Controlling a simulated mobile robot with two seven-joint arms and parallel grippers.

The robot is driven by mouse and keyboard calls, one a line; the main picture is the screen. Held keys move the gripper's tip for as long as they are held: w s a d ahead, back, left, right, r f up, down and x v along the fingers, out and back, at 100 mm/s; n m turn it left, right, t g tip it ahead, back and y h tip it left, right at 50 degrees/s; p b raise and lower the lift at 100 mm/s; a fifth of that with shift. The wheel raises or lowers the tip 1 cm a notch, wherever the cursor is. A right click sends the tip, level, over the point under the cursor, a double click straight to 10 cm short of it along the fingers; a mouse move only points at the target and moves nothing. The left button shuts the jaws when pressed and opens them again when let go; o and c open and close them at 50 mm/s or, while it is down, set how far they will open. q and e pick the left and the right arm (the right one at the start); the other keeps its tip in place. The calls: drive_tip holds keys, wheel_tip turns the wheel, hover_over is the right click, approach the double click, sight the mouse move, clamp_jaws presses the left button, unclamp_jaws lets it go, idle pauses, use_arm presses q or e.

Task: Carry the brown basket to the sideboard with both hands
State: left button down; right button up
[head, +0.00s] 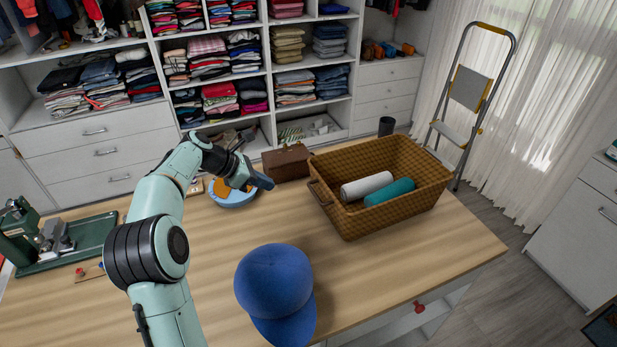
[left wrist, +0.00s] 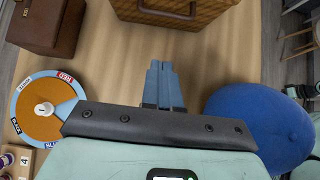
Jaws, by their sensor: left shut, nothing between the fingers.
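The brown woven basket (head: 405,210) stands on the right part of the wooden table (head: 400,260). It holds a white roll (head: 366,186) and a teal roll (head: 390,192). A handle loop shows on its left end. My left gripper (head: 263,182) is shut and empty, left of the basket and apart from it. In the left wrist view my shut fingers (left wrist: 160,84) point toward the basket (left wrist: 180,10), whose handle side is at the top. My right gripper is not in view. A white drawer cabinet (head: 577,232) stands at the right edge; whether it is the sideboard I cannot tell.
A blue cap (head: 275,290) lies at the table's front. A green machine (head: 65,240) stands at the left. A stepladder (head: 470,95) stands behind the basket; open floor lies right of the table.

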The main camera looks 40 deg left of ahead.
use_arm(q)
drive_tip(key=w+d+r+p+x, duration=0.1)
drive_tip(key=r+x, duration=0.1)
drive_tip(key=x, duration=1)
drive_tip(key=shift+w+f, duration=0.2)
drive_tip(key=shift+w, duration=0.25)
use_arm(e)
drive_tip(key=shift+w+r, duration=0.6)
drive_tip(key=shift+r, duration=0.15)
use_arm(q)
drive_tip(key=shift+d, duration=0.1)
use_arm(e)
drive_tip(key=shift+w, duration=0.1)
